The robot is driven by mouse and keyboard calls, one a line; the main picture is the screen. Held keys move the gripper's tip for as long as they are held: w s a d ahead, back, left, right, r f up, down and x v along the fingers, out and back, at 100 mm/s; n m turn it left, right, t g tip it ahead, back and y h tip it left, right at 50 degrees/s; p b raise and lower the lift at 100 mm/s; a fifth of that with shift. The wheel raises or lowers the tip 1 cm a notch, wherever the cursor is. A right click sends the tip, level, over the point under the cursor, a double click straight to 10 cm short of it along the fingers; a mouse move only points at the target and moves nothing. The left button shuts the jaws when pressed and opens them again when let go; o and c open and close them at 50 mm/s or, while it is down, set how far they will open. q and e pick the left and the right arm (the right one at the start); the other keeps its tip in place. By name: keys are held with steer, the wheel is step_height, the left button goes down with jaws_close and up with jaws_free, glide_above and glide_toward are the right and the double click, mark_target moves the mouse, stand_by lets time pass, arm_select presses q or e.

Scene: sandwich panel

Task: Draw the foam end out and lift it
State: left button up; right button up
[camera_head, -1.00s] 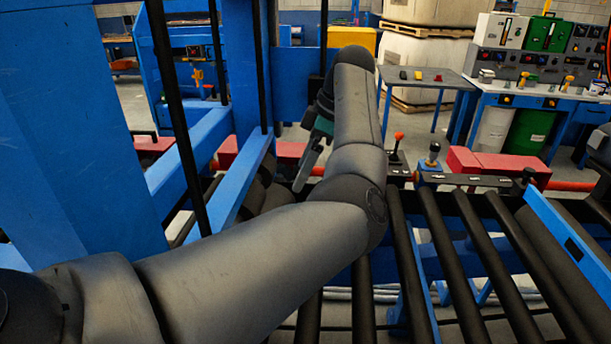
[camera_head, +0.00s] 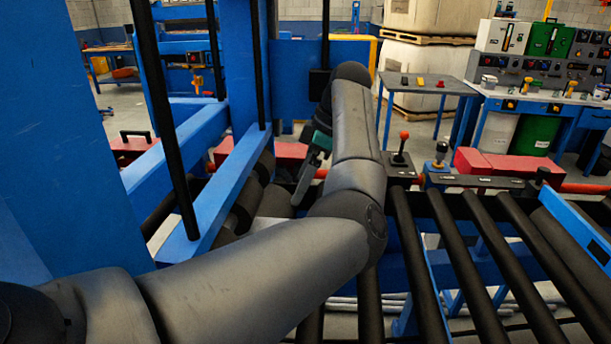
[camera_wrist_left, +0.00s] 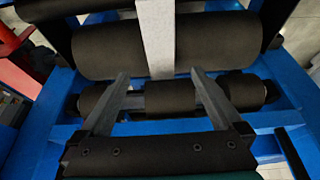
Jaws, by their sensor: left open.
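The foam is a pale grey strip (camera_wrist_left: 155,38) in the left wrist view. It comes down from the top edge across a wide dark roller, and its near end lies at about the level of my fingertips. My left gripper (camera_wrist_left: 160,74) is open, with one finger on each side of the strip's line and clear gaps to both. In the head view the left gripper (camera_head: 302,185) points down beside the blue frame, partly behind my own arm. A pale patch under it there may be foam; I cannot tell. My right gripper is not in view.
Dark rollers (camera_wrist_left: 205,45) and a small split roller sit in a blue frame (camera_wrist_left: 60,100) around the gripper. A black upright rod (camera_head: 165,120) stands left. Levers (camera_head: 402,150) and a roller conveyor (camera_head: 450,250) lie right of my arm.

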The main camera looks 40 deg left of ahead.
arm_select(q)
steer(key=b+x, duration=0.2)
steer(key=x, duration=1)
steer(key=shift+s+a+f, duration=0.1)
steer(key=shift+f, duration=0.1)
steer(key=shift+s+a+f+b, duration=0.1)
steer(key=shift+a+f+b, duration=0.2)
steer(key=shift+f, duration=0.35)
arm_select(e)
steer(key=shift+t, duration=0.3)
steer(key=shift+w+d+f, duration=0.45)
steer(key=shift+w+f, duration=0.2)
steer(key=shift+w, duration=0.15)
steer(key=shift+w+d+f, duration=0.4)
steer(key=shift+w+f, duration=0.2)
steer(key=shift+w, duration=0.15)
arm_select(q)
steer(key=c, duration=0.7)
steer(key=shift+d, duration=0.1)
steer(key=c, duration=0.6)
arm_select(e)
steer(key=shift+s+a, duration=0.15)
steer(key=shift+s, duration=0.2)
